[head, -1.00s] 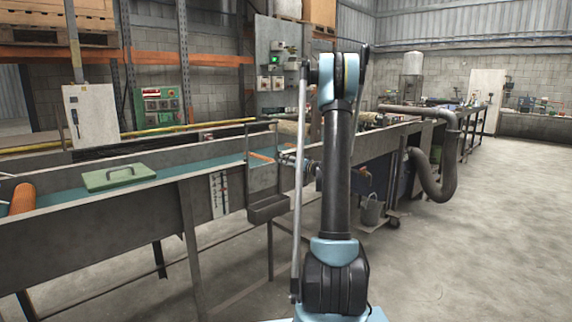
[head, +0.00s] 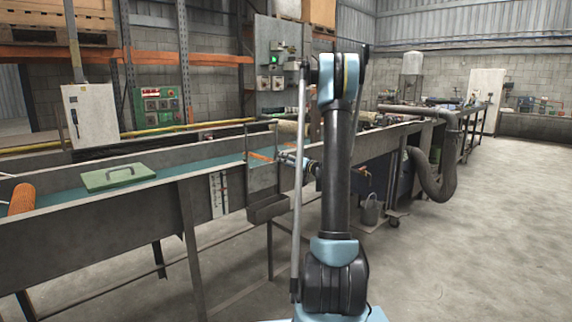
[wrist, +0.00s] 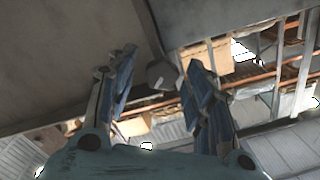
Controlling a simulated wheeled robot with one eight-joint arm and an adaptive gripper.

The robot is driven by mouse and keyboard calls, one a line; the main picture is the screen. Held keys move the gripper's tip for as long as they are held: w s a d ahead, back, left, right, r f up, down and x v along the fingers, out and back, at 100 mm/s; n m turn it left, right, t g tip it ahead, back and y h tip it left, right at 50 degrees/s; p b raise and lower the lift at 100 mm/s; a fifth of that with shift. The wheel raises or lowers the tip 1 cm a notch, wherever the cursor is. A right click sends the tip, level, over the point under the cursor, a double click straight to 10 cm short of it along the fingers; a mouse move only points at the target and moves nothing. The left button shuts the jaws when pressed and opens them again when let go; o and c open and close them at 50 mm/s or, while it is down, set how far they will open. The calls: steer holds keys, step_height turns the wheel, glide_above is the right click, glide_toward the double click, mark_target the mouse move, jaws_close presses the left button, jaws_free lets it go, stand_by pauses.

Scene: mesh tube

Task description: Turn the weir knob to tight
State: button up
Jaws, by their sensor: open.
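The weir knob (wrist: 163,74) is a small grey faceted piece near the middle of the wrist view, in front of a broad grey plate. My gripper (wrist: 162,60) is open, with one blue-padded finger to the left of the knob and one to the right. Neither finger clearly touches it, and the depth between them is hard to judge. In the head view my gripper (head: 290,158) is small and partly behind my arm, beside the metal weir box (head: 262,180) on the trough's side. The knob cannot be made out there, nor can any tight marking.
The long metal trough (head: 95,235) runs across the left, with a green lid (head: 118,178) and an orange mesh tube (head: 22,198) on it. A bucket (head: 370,211) and a bent grey pipe (head: 432,180) stand behind my arm. The floor at right is clear.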

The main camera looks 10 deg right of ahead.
steer(key=v, duration=1.2)
steer(key=s+d+r+n+g+h, duration=0.2)
steer(key=s+d+r+n+g, duration=0.15)
steer(key=r+n, duration=0.3)
steer(key=x, duration=1.7)
steer(key=shift+s+a+f+h, duration=0.2)
steer(key=shift+s+a+h, duration=0.05)
steer(key=shift+h, duration=0.05)
